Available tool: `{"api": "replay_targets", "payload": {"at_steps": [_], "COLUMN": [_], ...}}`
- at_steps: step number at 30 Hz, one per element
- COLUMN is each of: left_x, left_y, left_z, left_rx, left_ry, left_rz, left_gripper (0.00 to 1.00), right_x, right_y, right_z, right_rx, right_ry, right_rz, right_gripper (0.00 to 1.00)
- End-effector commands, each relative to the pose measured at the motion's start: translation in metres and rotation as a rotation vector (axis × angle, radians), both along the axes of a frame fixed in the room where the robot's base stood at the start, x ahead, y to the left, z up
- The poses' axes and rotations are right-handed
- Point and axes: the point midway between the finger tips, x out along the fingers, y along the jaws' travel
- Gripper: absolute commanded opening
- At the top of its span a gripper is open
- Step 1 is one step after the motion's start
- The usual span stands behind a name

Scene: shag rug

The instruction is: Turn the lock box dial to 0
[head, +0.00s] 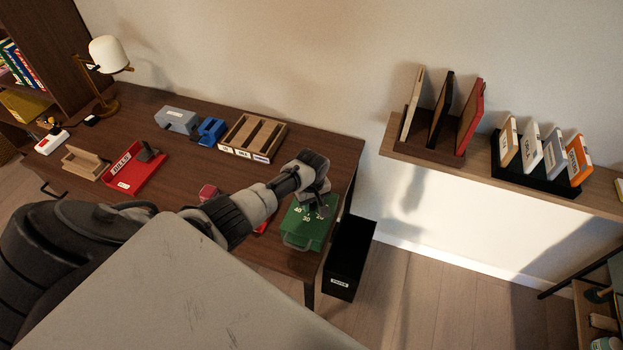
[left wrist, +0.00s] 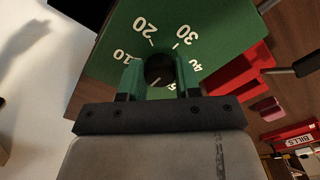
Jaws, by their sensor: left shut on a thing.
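The green lock box (head: 303,232) sits at the right front part of the desk, with white numbers on its top face. In the left wrist view the green face (left wrist: 225,25) shows 10, 20, 30, 40 and part of another number around a dark round dial (left wrist: 158,69). My left gripper (head: 318,203) is over the box top in the head view. In the left wrist view its two fingers (left wrist: 160,78) stand on either side of the dial and are shut on it. The fingers and palm hide the near part of the scale; I cannot read the dial's setting.
A red item (left wrist: 225,85) lies close beside the box. The red bills tray (head: 137,172), a wooden organizer (head: 252,138) and a lamp (head: 108,55) stand on the desk (head: 190,165). A black bin (head: 349,258) stands right of the desk.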

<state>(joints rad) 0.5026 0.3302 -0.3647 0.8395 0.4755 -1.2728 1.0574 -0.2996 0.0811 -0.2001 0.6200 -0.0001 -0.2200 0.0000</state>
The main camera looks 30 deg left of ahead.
Motion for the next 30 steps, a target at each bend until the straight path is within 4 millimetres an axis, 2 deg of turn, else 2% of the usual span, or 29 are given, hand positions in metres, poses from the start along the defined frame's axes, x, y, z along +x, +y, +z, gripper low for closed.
{"api": "replay_targets", "payload": {"at_steps": [8, 9, 13, 23, 26, 30], "left_x": [0.001, 0.001, 0.001, 0.0, 0.001, 0.0], "left_y": [0.001, 0.001, 0.001, 0.0, 0.001, 0.001], "left_z": [0.001, 0.001, 0.001, 0.002, 0.01, 0.032], "left_rx": [0.001, 0.001, 0.001, 0.0, 0.0, 0.001], "left_ry": [-0.002, -0.002, -0.002, -0.001, -0.001, -0.004], "left_rz": [0.0, 0.0, 0.0, 0.0, -0.001, 0.0], "left_gripper": [0.09, 0.37, 0.57, 0.58, 0.58, 0.58], "right_x": [0.0, 0.0, 0.0, 0.0, 0.0, 0.0], "right_y": [0.0, 0.0, 0.0, 0.0, 0.0, 0.0], "right_z": [0.0, 0.0, 0.0, 0.0, 0.002, 0.006], "right_rx": [0.0, 0.0, 0.0, 0.0, 0.0, 0.001], "right_ry": [0.0, 0.0, 0.0, 0.0, 0.0, 0.0], "right_rz": [0.0, 0.0, 0.0, 0.0, 0.0, 0.0], "right_gripper": [0.0, 0.0, 0.0, 0.0, 0.0, 0.0]}}
